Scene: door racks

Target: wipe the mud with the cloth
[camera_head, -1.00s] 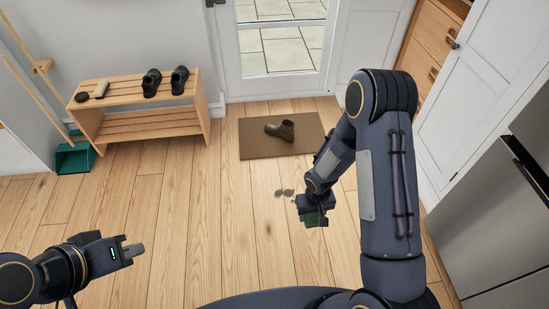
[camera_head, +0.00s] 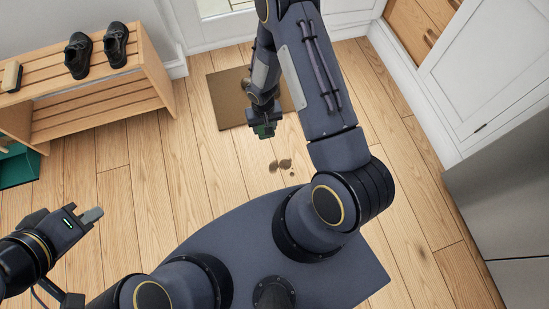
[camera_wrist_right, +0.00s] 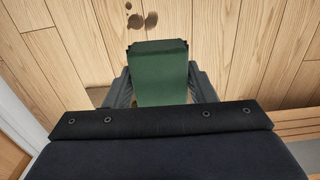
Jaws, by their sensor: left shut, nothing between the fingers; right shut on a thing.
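Brown mud spots (camera_head: 284,164) lie on the wooden floor just in front of the doormat; they also show at the top of the right wrist view (camera_wrist_right: 136,20). My right gripper (camera_head: 264,130) is over the front edge of the doormat, beyond the mud in the head view. It is shut on a green cloth (camera_wrist_right: 160,72), which spans between its fingers in the wrist view. The cloth is apart from the mud spots in the picture. My left gripper (camera_head: 92,215) is shut and empty at the lower left, over bare floor.
The brown doormat (camera_head: 228,98) lies before the door, partly hidden by my right arm. White cabinets stand at the right.

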